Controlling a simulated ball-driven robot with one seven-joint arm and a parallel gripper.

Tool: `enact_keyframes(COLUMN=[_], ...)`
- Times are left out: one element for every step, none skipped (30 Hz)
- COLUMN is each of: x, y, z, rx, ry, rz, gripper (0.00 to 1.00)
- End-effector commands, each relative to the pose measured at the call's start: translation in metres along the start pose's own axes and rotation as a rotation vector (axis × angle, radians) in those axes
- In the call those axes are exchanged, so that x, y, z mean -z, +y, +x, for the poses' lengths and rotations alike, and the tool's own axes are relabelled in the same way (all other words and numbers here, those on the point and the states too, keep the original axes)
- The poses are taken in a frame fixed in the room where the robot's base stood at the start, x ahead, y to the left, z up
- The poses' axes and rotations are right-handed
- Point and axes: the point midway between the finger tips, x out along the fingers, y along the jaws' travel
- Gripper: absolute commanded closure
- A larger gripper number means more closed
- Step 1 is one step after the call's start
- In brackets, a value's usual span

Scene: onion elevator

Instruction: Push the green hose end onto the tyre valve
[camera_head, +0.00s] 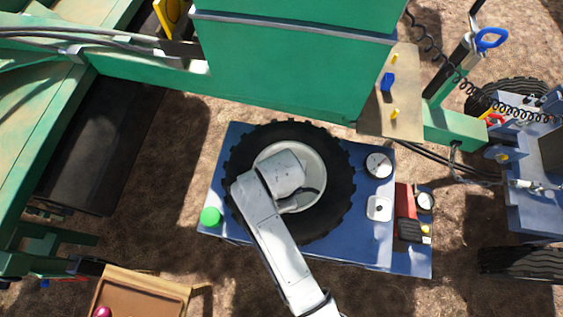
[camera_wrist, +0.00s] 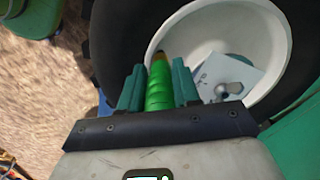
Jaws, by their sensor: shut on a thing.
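My gripper (camera_wrist: 158,74) is shut on the green hose end (camera_wrist: 158,92), between its two teal fingers in the wrist view. The hose end points away from me, and its brownish tip (camera_wrist: 160,56) shows at the near edge of the white wheel rim (camera_wrist: 205,28). The black tyre (camera_head: 340,185) lies flat on a blue table in the head view. My arm covers part of the tyre and rim there and hides the gripper. I cannot clearly make out the tyre valve in either view, nor whether the tip touches anything.
On the blue table (camera_head: 350,245) stand a round gauge (camera_head: 378,165), a white box (camera_head: 379,208), a red and black device (camera_head: 406,205) and a green round thing (camera_head: 210,217). A green machine (camera_head: 290,55) borders the far side. A wooden crate (camera_head: 140,290) stands front left.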

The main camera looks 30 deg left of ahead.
Motion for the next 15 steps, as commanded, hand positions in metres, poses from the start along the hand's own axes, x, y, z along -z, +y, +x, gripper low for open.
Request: enact_keyframes(x=[0.0000, 0.0000, 0.0000, 0.0000, 0.0000, 0.0000, 0.0000, 0.0000, 0.0000, 0.0000, 0.0000, 0.0000, -0.0001, 0.0000, -0.0001], y=[-0.0001, -0.0001, -0.0001, -0.0001, -0.0001, -0.0001, -0.0001, -0.0002, -0.0002, -0.0001, -0.0001, -0.0001, 0.0000, 0.0000, 0.0000], z=[0.0016, 0.0023, 0.0032, 0.0038, 0.0045, 0.0055, 0.0061, 0.0061, 0.0056, 0.0056, 0.0056, 0.0057, 0.0057, 0.0057, 0.0057], rx=[0.000, 0.000, 0.001, 0.001, 0.001, 0.001, 0.001, 0.001, 0.001, 0.001, 0.001, 0.000, 0.000, 0.000, 0.000], ry=[0.000, 0.000, 0.000, 0.000, 0.000, 0.000, 0.000, 0.000, 0.000, 0.000, 0.000, 0.000, 0.000, 0.000, 0.000], rz=[0.000, 0.000, 0.000, 0.000, 0.000, 0.000, 0.000, 0.000, 0.000, 0.000, 0.000, 0.000, 0.000, 0.000, 0.000], gripper=[1.00, 1.00, 1.00, 1.00, 1.00, 1.00, 1.00, 0.68, 0.64, 0.61, 0.58, 0.54, 0.51, 0.48, 0.45])
